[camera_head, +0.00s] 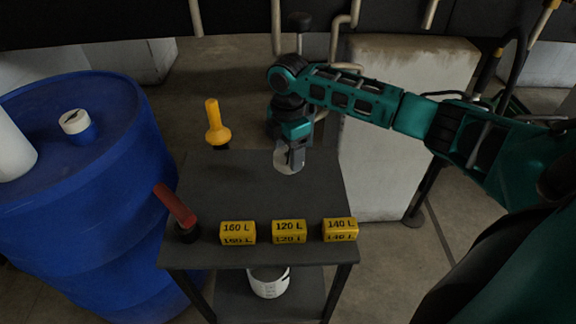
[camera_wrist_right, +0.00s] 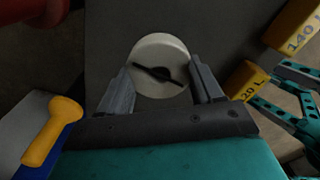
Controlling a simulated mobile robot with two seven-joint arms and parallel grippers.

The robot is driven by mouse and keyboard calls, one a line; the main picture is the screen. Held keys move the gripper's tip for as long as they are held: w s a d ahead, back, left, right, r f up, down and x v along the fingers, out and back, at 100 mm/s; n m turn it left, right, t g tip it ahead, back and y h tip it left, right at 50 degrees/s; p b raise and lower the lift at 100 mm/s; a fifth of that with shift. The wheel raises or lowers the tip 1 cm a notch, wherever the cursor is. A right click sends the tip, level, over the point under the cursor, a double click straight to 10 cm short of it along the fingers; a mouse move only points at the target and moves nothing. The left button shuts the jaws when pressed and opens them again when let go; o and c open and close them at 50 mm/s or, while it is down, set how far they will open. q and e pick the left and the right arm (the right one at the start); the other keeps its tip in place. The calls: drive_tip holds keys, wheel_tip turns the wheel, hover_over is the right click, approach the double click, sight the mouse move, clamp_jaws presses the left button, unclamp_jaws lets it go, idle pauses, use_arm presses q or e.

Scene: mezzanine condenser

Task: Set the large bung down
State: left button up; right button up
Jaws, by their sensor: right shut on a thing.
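The large bung (camera_head: 287,163) is a white round piece above or on the dark grey table top (camera_head: 225,185), near its back right edge. In the right wrist view the bung (camera_wrist_right: 158,52) shows its round face with a dark bar across it, between the two grey fingers. My right gripper (camera_head: 295,158) points down and is shut on the bung. I cannot tell whether the bung touches the table. My left gripper is not in view.
Yellow blocks marked 160 L (camera_head: 238,233), 120 L (camera_head: 289,232) and 140 L (camera_head: 340,230) line the table's front edge. A red-handled tool (camera_head: 176,206) stands at the front left. A blue drum (camera_head: 85,205) is left; a pale block (camera_head: 400,120) is behind. The table's middle is clear.

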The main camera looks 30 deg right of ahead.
sight(288, 165)
wheel_tip(288, 165, down, 4)
drive_tip(key=shift+r+b, duration=0.25)
drive_tip(key=shift+b, duration=0.05)
drive_tip(key=shift+f, duration=0.4)
drive_tip(key=shift+f, duration=0.2)
drive_tip(key=o, duration=1)
drive_tip(key=shift+o, duration=0.2)
